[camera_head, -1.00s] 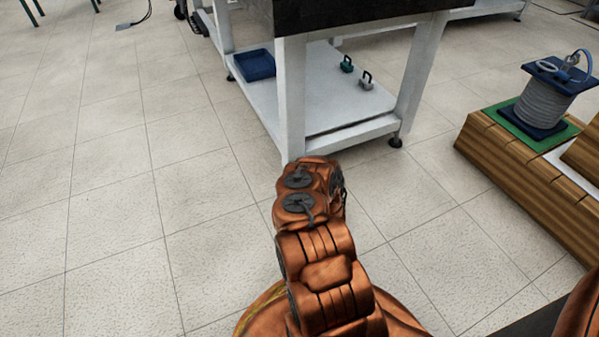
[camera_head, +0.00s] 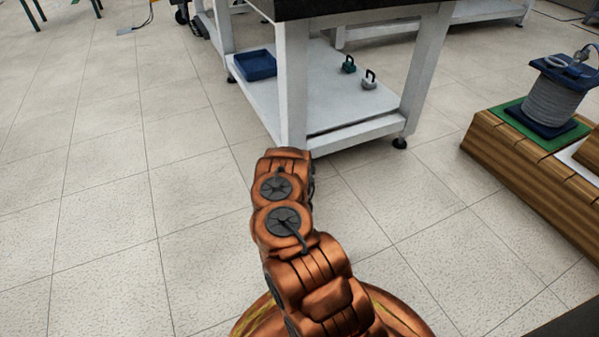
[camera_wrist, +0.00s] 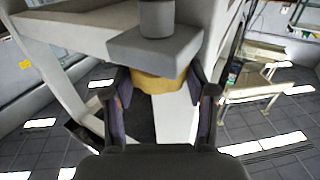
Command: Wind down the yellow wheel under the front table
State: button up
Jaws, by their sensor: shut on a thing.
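The yellow wheel (camera_wrist: 162,83) shows in the wrist view below a grey block and cylinder on the underside of the table. My gripper (camera_wrist: 158,92) has a dark finger on each side of the wheel and is shut on it. In the head view the front table (camera_head: 292,85) has a dark top, white legs and a low white shelf. My orange arm reaches toward its near leg. The wheel and my gripper are hidden in the head view.
A blue tray (camera_head: 256,65) and two small hooked weights (camera_head: 369,82) sit on the low shelf. A wooden platform (camera_head: 520,170) with a cable spool (camera_head: 553,97) stands at the right. The tiled floor at the left is clear.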

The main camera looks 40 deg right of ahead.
jog(key=shift+w+a, duration=0.25)
jog(key=shift+a, duration=0.1)
jog(key=o, duration=1)
jog(key=shift+o, duration=0.8)
jog(key=shift+s+d, duration=0.1)
jog(key=shift+d, duration=0.1)
jog(key=shift+s+a, duration=0.1)
jog(key=shift+v, duration=3.65)
